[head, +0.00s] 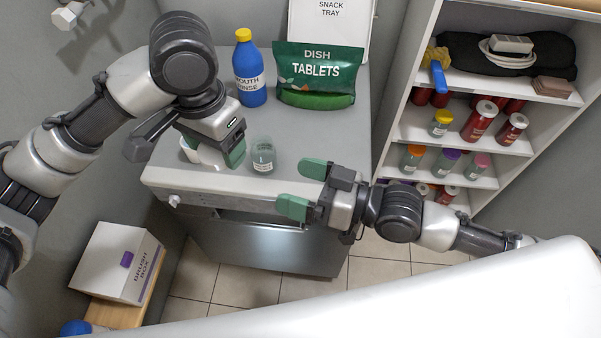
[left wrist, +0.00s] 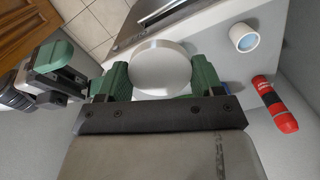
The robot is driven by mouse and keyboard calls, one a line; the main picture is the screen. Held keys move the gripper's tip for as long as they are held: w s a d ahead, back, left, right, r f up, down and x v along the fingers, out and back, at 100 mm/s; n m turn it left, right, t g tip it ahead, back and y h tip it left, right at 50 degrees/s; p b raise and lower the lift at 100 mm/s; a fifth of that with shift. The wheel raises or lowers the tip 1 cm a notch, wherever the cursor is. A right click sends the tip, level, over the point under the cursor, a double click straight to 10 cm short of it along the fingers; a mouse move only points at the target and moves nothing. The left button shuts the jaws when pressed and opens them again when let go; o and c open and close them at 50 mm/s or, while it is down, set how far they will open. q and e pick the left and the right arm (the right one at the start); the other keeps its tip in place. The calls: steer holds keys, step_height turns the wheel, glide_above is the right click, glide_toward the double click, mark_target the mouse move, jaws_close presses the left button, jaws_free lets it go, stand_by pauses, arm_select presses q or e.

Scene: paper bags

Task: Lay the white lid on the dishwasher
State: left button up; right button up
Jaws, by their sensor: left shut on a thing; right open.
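The white lid (left wrist: 160,68) is a round disc between the green fingers of my left gripper (left wrist: 160,80) in the left wrist view. In the head view my left gripper (head: 212,150) is over the front left of the grey dishwasher top (head: 330,135). The white lid (head: 200,155) shows partly there, close to the surface; I cannot tell whether it touches. My right gripper (head: 303,188) is open and empty in front of the dishwasher's right front edge. It also shows in the left wrist view (left wrist: 75,70).
A clear jar (head: 263,158) stands right of my left gripper. A blue bottle (head: 250,85), a green tablets bag (head: 318,72) and a snack tray (head: 350,30) are behind. The left wrist view shows a white cup (left wrist: 243,37) and red bottle (left wrist: 273,103). Shelves (head: 450,125) stand right.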

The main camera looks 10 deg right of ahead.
step_height(320, 180, up, 4)
steer(key=s+r+n, duration=0.1)
steer(key=n, duration=0.4)
steer(key=s+x, duration=0.1)
steer(key=x, duration=1.1)
steer(key=shift+a+m+g+y, duration=0.3)
steer(key=shift+a+y, duration=0.05)
steer(key=shift+y, duration=0.05)
steer(key=c, duration=1)
arm_select(q)
steer(key=o, duration=1)
steer(key=shift+c, duration=0.2)
steer(key=shift+o, duration=0.6)
steer(key=shift+s, duration=0.1)
steer(key=shift+d, duration=0.1)
arm_select(e)
steer(key=shift+w, duration=0.1)
